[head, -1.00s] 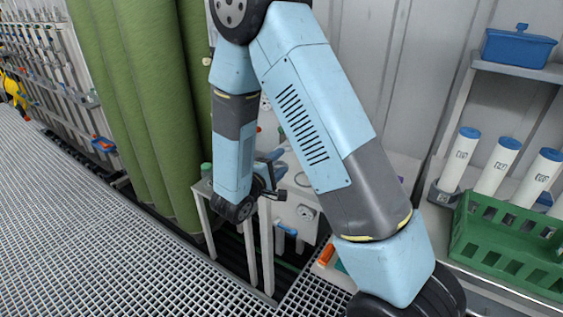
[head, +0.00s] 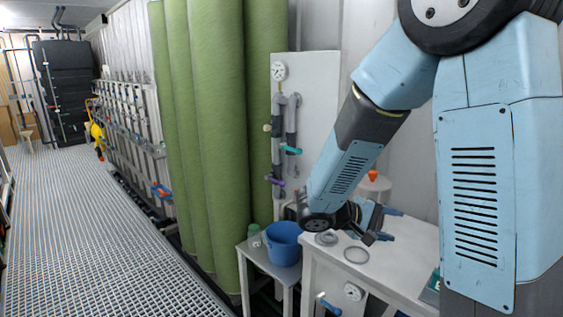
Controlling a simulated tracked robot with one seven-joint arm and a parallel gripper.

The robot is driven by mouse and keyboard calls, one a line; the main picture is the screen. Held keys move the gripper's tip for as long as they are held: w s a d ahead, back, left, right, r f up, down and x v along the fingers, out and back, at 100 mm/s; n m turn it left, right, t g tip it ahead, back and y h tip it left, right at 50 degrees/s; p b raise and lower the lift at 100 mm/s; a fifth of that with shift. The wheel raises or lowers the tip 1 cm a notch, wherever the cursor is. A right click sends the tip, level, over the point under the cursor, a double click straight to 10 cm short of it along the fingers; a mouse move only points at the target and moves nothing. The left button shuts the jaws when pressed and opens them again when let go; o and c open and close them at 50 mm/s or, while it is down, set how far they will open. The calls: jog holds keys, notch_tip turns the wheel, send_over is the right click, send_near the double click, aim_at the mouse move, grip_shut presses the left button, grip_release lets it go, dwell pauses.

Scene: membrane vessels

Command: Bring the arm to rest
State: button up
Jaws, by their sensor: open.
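My arm comes in from the upper right and bends down over a white table (head: 395,265). My gripper (head: 388,224) is at the arm's lower end, above the table. Its fingers point to the right and stand apart, with nothing seen between them. My wrist hides part of the table's back edge.
Two grey rings (head: 356,255) lie on the table. A blue bucket (head: 284,243) and a green-lidded jar (head: 254,236) stand on a low stand to the left. Tall green cylinders (head: 220,130) rise behind. A grated walkway (head: 75,225) runs clear at left.

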jog(key=s+a+r+m+t+y, duration=0.2)
jog(key=s+r+m+t+y, duration=0.1)
jog(key=s+r+y, duration=0.9)
jog(key=shift+s+a+r+m+y, duration=0.4)
jog(key=shift+s+m+y, duration=0.45)
jog(key=shift+s, duration=1.45)
